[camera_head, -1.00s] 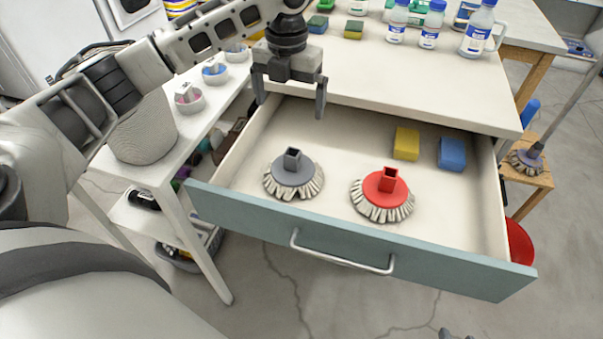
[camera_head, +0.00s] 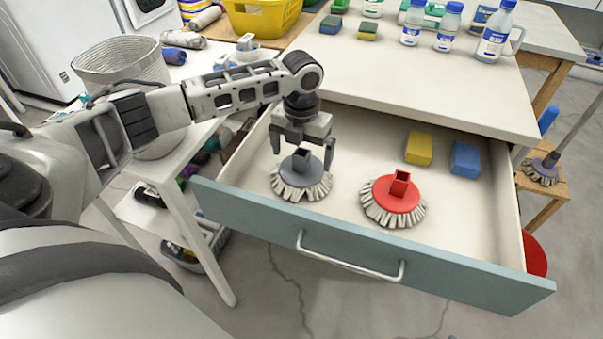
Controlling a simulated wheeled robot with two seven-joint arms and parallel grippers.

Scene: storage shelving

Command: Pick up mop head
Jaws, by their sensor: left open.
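Two mop heads with pale bristles lie in the open drawer (camera_head: 262,208). The grey mop head (camera_head: 305,178) is on the left and the red mop head (camera_head: 394,198) is right of it. Each has a square socket standing up on top. My left gripper (camera_head: 303,158) is open and points down over the grey mop head, its fingers on either side of the square socket. I cannot tell whether the fingers touch it. My right gripper is not in view.
A yellow sponge (camera_head: 418,148) and a blue sponge (camera_head: 465,159) lie at the drawer's back right. The tabletop (camera_head: 400,90) above holds several bottles and sponges at its back. A white side table (camera_head: 165,165) with a basket (camera_head: 118,65) stands left.

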